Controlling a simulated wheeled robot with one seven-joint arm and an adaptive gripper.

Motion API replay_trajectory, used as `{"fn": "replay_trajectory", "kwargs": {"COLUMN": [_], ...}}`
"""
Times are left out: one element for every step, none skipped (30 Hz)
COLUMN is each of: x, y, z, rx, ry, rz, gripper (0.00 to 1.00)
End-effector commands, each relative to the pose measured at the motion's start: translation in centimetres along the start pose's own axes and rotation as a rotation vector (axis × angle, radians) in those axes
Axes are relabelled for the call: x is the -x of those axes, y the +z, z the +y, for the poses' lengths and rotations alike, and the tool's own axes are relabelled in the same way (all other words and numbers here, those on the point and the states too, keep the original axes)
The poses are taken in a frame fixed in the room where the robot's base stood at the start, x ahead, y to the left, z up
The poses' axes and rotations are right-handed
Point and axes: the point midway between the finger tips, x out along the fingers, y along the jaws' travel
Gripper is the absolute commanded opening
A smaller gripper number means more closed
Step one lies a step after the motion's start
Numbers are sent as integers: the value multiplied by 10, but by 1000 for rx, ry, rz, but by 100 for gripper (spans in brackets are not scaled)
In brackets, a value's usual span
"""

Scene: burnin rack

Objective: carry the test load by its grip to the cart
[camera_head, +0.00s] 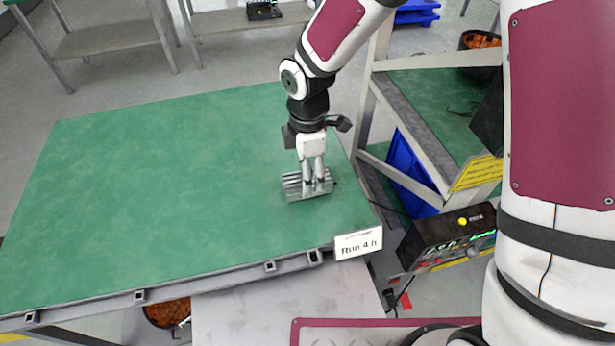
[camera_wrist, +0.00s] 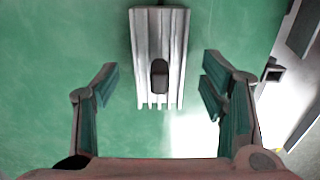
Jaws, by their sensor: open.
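The test load is a silver finned metal block (camera_head: 307,186) lying on a green-topped surface (camera_head: 150,190), near its right end. In the wrist view the block (camera_wrist: 145,45) shows a dark rounded grip (camera_wrist: 160,76) on its top. My gripper (camera_head: 314,178) points down at the block; in the wrist view its two open fingers (camera_wrist: 160,85) stand apart, one on each side of the grip. Neither finger visibly touches the block. In the head view the fingers hide part of the block. I cannot tell which surface is the cart.
A white "Run 4 h" card (camera_head: 358,244) is at the green top's front right edge. To the right stand a metal rack (camera_head: 375,95), a blue bin (camera_head: 410,175) and a black instrument (camera_head: 445,235) with lit displays. The left of the green top is clear.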

Motion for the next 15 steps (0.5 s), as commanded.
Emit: {"fn": "replay_trajectory", "kwargs": {"x": [14, 20, 29, 35, 41, 48, 54, 59, 64, 68, 72, 76, 79, 81, 83], "y": [1, 1, 0, 0, 0, 1, 0, 0, 0, 0, 0, 0, 0, 0, 0], "z": [1, 1, 1, 1, 1, 1, 1, 1, 1, 1, 1, 1, 1, 0, 0], "rx": [-2, -1, -1, -1, -2, -2, -1, 0, 0, -1, -1, -1, -1, -1, 0], "ry": [6, 6, 6, 6, 7, 5, 5, 4, 5, 4, 3, 4, 4, 3, 2], "rz": [0, 0, 1, 1, 0, 0, 0, 0, 1, 0, 0, 0, 0, 0, 0], "gripper": [66, 66, 66, 66, 66, 66, 66, 66, 66, 66, 66, 66, 66, 66, 66]}}
